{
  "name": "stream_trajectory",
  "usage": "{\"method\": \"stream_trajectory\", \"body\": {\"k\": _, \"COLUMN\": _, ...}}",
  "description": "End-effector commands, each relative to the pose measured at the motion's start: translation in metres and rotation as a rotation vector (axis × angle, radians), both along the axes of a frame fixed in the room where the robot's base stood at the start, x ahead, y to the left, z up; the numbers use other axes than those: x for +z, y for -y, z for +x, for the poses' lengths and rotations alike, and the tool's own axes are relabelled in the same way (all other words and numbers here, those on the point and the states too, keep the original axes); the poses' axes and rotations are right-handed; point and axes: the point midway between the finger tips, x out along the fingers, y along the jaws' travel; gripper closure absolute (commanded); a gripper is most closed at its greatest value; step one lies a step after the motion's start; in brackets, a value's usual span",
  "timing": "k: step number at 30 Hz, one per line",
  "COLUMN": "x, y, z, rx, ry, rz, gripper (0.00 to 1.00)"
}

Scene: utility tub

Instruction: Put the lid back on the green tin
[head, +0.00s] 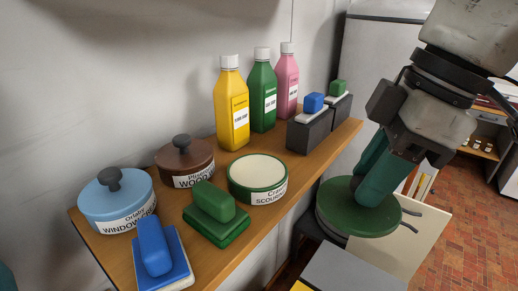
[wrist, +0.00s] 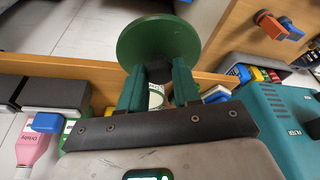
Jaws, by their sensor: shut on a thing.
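The green tin (head: 257,192) stands open on the wooden shelf, its pale top showing inside a green rim and a white label on its front. My gripper (head: 362,190) is shut on the round green lid (head: 345,215), to the right of the tin and beyond the shelf's edge. In the wrist view my gripper's teal fingers (wrist: 158,74) close on the lid's dark knob, and the lid (wrist: 158,40) spreads beyond the fingertips. The lid is apart from the tin in the head view.
A lidded brown tin (head: 187,165) and a lidded blue tin (head: 117,205) stand left of the green tin. A green brush (head: 215,213) sits close in front. Yellow (head: 232,105), green and pink bottles stand behind, and dark boxes (head: 309,135) with sponges to the right.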

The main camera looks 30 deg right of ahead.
Motion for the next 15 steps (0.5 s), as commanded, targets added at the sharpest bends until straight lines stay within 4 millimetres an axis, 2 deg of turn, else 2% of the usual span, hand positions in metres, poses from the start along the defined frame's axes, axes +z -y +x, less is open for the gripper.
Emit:
{"method": "stream_trajectory", "body": {"k": 1, "x": 0.008, "y": -0.005, "z": 0.008, "rx": 0.004, "ry": -0.004, "rz": 0.001, "gripper": 1.00}}
{"method": "stream_trajectory", "body": {"k": 10, "x": 0.006, "y": -0.021, "z": 0.045, "rx": 0.003, "ry": -0.004, "rz": 0.002, "gripper": 1.00}}
{"method": "stream_trajectory", "body": {"k": 15, "x": 0.001, "y": -0.036, "z": 0.084, "rx": 0.002, "ry": -0.003, "rz": 0.001, "gripper": 1.00}}
